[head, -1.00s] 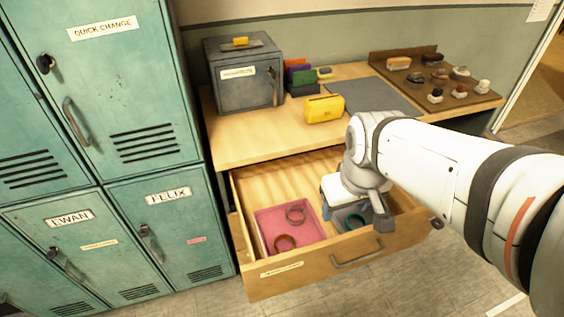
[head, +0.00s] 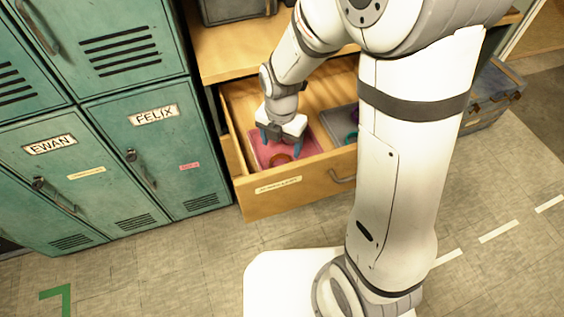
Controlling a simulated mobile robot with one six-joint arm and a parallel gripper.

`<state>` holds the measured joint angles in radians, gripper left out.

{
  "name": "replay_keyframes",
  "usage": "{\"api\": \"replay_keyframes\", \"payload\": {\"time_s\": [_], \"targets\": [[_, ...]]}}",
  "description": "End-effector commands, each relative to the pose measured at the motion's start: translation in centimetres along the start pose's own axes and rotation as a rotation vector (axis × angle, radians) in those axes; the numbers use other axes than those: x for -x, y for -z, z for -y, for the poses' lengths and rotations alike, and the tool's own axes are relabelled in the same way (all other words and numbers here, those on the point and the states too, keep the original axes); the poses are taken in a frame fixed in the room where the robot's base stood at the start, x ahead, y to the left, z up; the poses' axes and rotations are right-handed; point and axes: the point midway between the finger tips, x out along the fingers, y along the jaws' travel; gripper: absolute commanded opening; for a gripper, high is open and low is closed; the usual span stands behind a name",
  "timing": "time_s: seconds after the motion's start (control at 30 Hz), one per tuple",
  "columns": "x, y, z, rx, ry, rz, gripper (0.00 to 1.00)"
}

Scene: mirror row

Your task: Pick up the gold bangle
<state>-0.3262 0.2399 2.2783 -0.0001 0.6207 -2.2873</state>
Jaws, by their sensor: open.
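My gripper (head: 282,147) is open, pointing down over the pink tray (head: 310,150) in the left part of the open drawer. Its two blue fingers stand apart. An orange-brown bangle (head: 280,162) lies in the pink tray, just in front of and partly below the gripper. I cannot tell whether its colour is gold or copper. The second, paler bangle of that tray is hidden behind my gripper now. I cannot tell whether the fingers touch either bangle.
The wooden drawer (head: 262,206) is pulled out under the desk. A grey tray (head: 338,116) beside the pink one holds a teal bangle (head: 351,141), partly hidden by my arm. Green lockers (head: 160,165) stand close on the left. A dark case (head: 490,97) stands right.

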Motion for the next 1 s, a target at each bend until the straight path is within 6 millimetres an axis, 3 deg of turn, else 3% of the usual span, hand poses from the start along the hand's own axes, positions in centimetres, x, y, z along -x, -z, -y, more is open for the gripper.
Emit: {"api": "replay_keyframes", "payload": {"time_s": [0.6, 0.87, 1.0], "targets": [[-7.7, 0.3, -0.1, 0.026, 0.004, -0.004, 0.71], [-8.0, 0.2, -0.1, 0.025, 0.002, -0.001, 0.71], [-8.0, 0.2, -0.1, 0.024, 0.002, -0.002, 0.62]]}}
